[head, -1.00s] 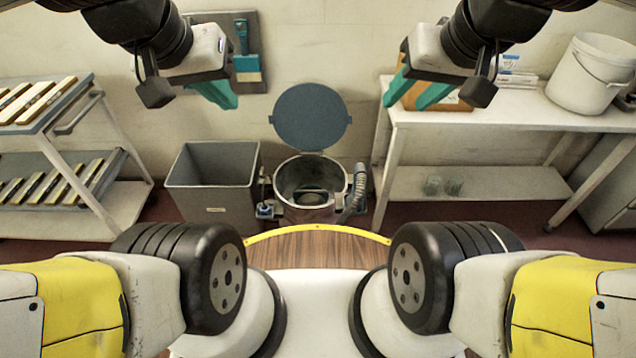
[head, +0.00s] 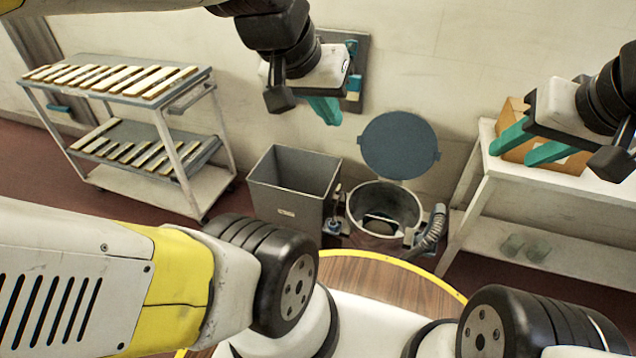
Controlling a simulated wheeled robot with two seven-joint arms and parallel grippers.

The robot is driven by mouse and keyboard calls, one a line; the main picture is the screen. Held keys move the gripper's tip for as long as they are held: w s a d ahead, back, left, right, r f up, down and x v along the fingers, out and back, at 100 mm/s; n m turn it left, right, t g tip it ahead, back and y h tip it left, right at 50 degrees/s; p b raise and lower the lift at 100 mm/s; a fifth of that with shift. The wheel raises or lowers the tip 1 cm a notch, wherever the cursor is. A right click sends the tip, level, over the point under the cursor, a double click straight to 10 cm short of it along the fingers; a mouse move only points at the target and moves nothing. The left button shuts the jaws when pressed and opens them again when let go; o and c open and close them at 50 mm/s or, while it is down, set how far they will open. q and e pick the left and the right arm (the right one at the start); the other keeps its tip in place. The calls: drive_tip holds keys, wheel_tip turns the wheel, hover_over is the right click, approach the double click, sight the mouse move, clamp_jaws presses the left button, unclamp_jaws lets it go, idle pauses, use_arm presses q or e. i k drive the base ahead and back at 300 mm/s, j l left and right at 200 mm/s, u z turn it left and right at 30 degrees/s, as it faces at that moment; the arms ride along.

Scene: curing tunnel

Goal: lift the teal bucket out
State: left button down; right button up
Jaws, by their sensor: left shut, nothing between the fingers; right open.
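No teal bucket shows clearly. A round metal vessel (head: 384,207) stands on the floor near the middle, its blue-grey lid (head: 400,145) raised behind it. A dark shape lies deep inside the vessel; I cannot tell what it is. My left gripper (head: 324,111), with teal fingers, is shut and empty, high in front of the wall, up and left of the vessel in the picture. My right gripper (head: 530,146) is open and empty at the right, in front of the table. Both appear well apart from the vessel.
A grey open bin (head: 292,190) stands just left of the vessel, and a ribbed hose (head: 432,230) is at its right. A white table (head: 490,160) at the right bears a cardboard box (head: 512,118).

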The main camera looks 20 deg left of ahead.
sight(384, 224)
drive_tip(key=i+j+z, duration=0.1)
drive_tip(key=i+z, duration=0.35)
drive_tip(key=i+j+z, duration=0.2)
drive_tip(key=z, duration=0.25)
drive_tip(key=i+j+z, duration=0.45)
drive_tip(key=k+l, duration=0.1)
